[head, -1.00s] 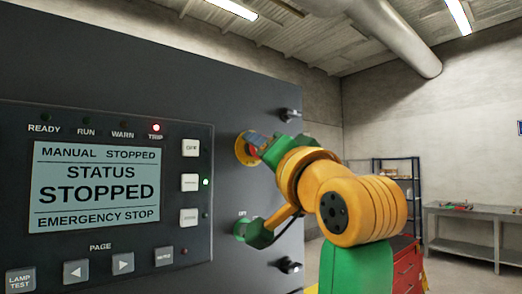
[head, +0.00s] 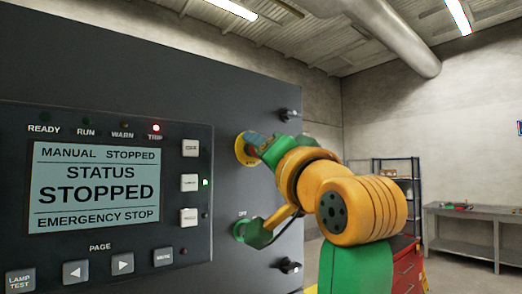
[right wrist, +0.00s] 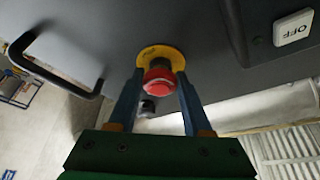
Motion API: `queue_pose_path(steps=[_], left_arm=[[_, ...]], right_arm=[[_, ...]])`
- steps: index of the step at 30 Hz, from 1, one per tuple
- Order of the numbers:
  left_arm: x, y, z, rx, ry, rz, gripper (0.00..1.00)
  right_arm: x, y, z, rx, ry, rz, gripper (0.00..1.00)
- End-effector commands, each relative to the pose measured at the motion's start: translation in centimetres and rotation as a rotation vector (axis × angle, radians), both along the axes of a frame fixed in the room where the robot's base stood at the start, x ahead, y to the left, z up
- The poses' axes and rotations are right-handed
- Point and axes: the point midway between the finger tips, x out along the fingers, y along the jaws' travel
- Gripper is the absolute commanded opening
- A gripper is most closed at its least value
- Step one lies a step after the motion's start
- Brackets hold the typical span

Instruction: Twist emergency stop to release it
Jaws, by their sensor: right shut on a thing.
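The emergency stop is a red mushroom button (right wrist: 158,79) on a round yellow plate (right wrist: 160,54), seen in the right wrist view. In the head view the yellow plate (head: 241,152) shows on the dark panel, and my gripper hides the red button. My right gripper (right wrist: 158,84) has its two blue fingers on either side of the red button and is shut on it. In the head view my right gripper (head: 256,142) reaches the plate from the right. My left gripper is not in view.
The control panel display (head: 95,187) reads STOPPED and EMERGENCY STOP, with the red TRIP lamp (head: 156,128) lit. A black handle (right wrist: 60,75) shows in the wrist view. A grey workbench (head: 470,212) and a red cabinet (head: 407,272) stand at the right.

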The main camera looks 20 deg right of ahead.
Motion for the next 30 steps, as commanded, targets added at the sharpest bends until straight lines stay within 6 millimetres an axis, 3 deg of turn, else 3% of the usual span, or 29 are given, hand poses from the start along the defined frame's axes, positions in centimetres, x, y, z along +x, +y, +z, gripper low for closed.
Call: queue_pose_path(steps=[28,29,30], left_arm=[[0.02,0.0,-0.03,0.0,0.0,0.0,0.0],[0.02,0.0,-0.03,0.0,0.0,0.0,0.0],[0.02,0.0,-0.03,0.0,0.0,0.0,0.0]], right_arm=[[0.04,0.01,-0.11,0.0,0.003,0.0,0.0],[0.04,0.01,-0.11,0.0,0.003,0.0,0.55],[0.05,0.01,-0.1,0.0,0.003,0.0,0.66]])
